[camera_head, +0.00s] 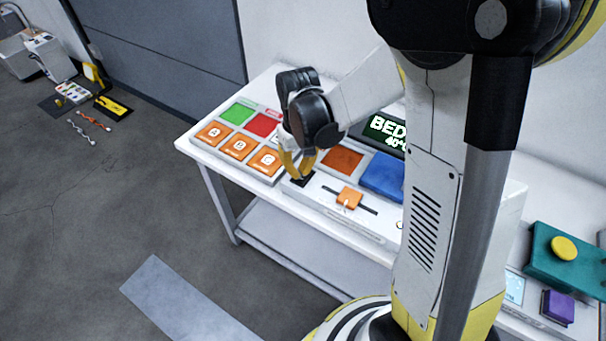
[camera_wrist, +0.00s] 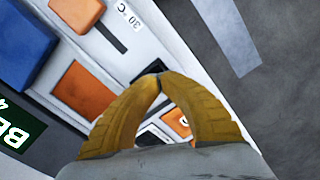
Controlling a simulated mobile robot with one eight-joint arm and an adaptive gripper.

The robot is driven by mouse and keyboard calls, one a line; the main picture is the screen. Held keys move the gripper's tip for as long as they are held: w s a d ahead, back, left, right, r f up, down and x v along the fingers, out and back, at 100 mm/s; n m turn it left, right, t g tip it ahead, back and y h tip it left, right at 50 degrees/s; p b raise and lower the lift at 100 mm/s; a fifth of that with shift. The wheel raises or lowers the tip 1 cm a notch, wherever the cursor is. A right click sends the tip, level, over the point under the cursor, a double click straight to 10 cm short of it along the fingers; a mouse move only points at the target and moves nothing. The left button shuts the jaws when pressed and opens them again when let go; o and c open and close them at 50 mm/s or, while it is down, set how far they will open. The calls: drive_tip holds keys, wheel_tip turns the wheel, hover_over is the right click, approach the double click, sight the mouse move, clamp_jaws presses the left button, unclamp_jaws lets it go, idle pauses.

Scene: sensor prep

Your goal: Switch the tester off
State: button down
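A white control panel (camera_head: 360,236) lies on the white table, and the frames do not clearly mark which part is the tester. My gripper (camera_head: 301,178) points down over its front left corner, beside a small black switch-like part (camera_head: 297,180). In the wrist view my gripper's yellow fingers (camera_wrist: 160,76) curve together and their tips meet, with nothing seen held. The black part (camera_wrist: 148,72) shows right behind the tips and is partly covered. I cannot tell whether the tips touch it, or which way it is set.
The panel also bears an orange slider (camera_head: 348,197), an orange-brown pad (camera_head: 342,160) and a blue block (camera_head: 383,176). A display reads "BED 40°" (camera_head: 388,131). Green (camera_head: 237,113), red and orange tiles lie left. A teal box (camera_head: 550,272) and purple block (camera_head: 558,307) are right.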

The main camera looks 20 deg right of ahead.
sight(300, 178)
drive_tip(key=shift+f+b, duration=0.85)
drive_tip(key=shift+f, duration=0.2)
drive_tip(key=shift+r, duration=0.15)
idle(0.3)
drive_tip(key=shift+r+p, duration=2.6)
drive_tip(key=shift+r, duration=0.8)
drive_tip(key=shift+r, duration=0.15)
drive_tip(key=s+r+m+t, duration=0.1)
drive_tip(key=s+r+t, duration=0.6)
drive_tip(key=s+r, duration=0.5)
wheel_tip(300, 178, up, 2)
drive_tip(key=shift+s+r, duration=0.15)
drive_tip(key=shift+s, duration=0.25)
